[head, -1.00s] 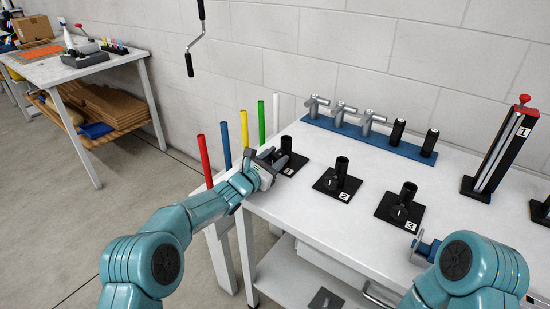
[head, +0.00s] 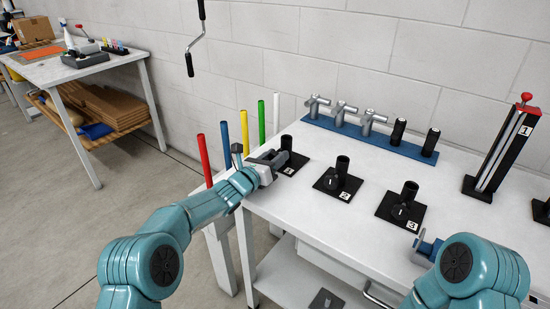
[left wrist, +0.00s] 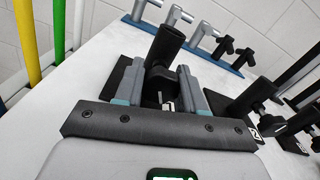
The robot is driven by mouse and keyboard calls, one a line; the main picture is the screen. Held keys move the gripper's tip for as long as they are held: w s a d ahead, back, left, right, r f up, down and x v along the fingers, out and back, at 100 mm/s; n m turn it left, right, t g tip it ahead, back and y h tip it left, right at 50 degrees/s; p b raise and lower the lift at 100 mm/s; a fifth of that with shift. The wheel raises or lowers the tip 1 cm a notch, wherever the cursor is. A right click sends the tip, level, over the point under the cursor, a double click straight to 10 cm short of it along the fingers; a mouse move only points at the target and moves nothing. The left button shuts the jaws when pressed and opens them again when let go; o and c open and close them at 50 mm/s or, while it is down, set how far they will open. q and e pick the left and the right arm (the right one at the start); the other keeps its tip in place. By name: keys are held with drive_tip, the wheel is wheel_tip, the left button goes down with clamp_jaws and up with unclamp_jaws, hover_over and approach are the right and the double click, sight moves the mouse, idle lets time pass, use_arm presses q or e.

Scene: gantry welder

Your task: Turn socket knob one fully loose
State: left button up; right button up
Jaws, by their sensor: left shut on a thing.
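Socket one (head: 289,160) is a black upright tube on a square plate marked 1, at the table's left edge. My left gripper (head: 272,161) is at its near side, shut on the socket's knob. In the left wrist view, the two grey fingers of the left gripper (left wrist: 162,92) stand either side of the dark knob (left wrist: 158,84), below the black tube of socket one (left wrist: 165,43). The fingers hide much of the knob, so how loose it is cannot be told.
Socket two (head: 339,178) and socket three (head: 402,204) stand to the right. A blue rack (head: 375,139) with grey and black pieces lies behind. Coloured rods, including a blue rod (head: 226,145), stand close to the left arm. A crank (head: 193,50) hangs above.

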use_arm(q)
drive_tip(key=shift+r+n, duration=0.4)
drive_tip(key=shift+n, duration=0.1)
drive_tip(key=shift+w+a+r, duration=0.1)
drive_tip(key=o, duration=0.9)
drive_tip(key=shift+o, duration=0.8)
drive_tip(key=shift+f, duration=0.25)
drive_tip(key=b+v, duration=0.1)
drive_tip(key=v, duration=1.5)
drive_tip(key=shift+s+b, duration=0.25)
drive_tip(key=shift+b, duration=0.1)
